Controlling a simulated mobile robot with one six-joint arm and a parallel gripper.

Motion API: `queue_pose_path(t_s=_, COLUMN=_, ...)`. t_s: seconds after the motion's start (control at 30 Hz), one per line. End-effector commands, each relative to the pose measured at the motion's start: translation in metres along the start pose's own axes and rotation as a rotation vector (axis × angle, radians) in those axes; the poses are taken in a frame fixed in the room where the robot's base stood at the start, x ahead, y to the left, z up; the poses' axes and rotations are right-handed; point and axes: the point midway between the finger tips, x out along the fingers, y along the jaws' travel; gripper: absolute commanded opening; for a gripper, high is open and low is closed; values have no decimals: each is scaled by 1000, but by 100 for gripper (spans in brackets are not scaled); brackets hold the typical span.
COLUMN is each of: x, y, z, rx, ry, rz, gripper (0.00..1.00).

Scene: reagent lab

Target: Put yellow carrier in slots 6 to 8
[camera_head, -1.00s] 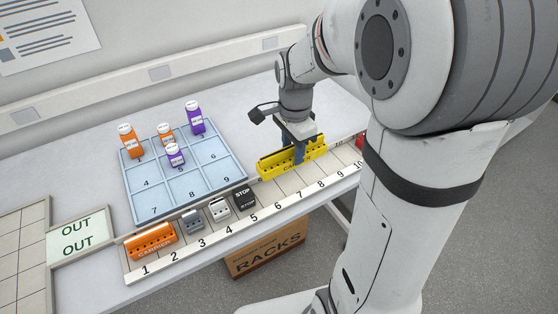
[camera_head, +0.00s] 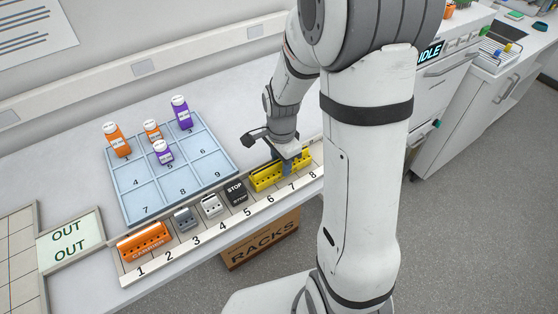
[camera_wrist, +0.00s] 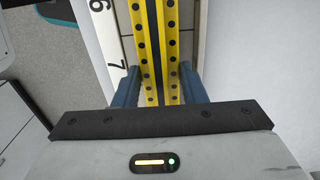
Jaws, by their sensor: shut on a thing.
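The yellow carrier (camera_head: 267,179) is at the numbered rail (camera_head: 203,239) in the head view, behind the numbers 6, 7 and 8. It looks level and lined up along the rail; I cannot tell whether it is fully seated. My gripper (camera_head: 288,165) is above it with the jaws shut on its sides. In the wrist view the yellow carrier (camera_wrist: 144,45), with rows of dark holes, runs between the blue fingers of my gripper (camera_wrist: 160,92), and the numbers 6 and 7 show beside it. The gripper and arm hide part of its right end.
On the rail, an orange carrier (camera_head: 143,242) stands at the left, then a grey block (camera_head: 185,219), a white block (camera_head: 211,205) and a black STOP block (camera_head: 236,193). A blue tray (camera_head: 132,200) with orange and purple bottles lies behind. A RACKS box (camera_head: 262,241) is below.

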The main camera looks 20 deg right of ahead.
Motion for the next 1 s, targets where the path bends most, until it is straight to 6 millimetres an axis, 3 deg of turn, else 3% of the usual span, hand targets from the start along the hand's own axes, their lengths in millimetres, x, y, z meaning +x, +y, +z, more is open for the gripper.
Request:
queue_pose_path(t_s=0.23, x=4, y=0, z=0, rx=-1, ry=0, rz=-1, gripper=10)
queue_pose_path(t_s=0.27, x=3, y=0, z=0, rx=-1, ry=0, rz=0, gripper=39)
queue_pose_path(t_s=0.5, x=2, y=0, z=0, rx=-1, ry=0, rz=0, gripper=59)
queue_pose_path(t_s=0.87, x=-4, y=-1, z=1, rx=-2, ry=1, rz=-2, gripper=60)
queue_pose_path(t_s=1.0, x=-26, y=-1, z=1, rx=-2, ry=2, rz=-6, gripper=60)
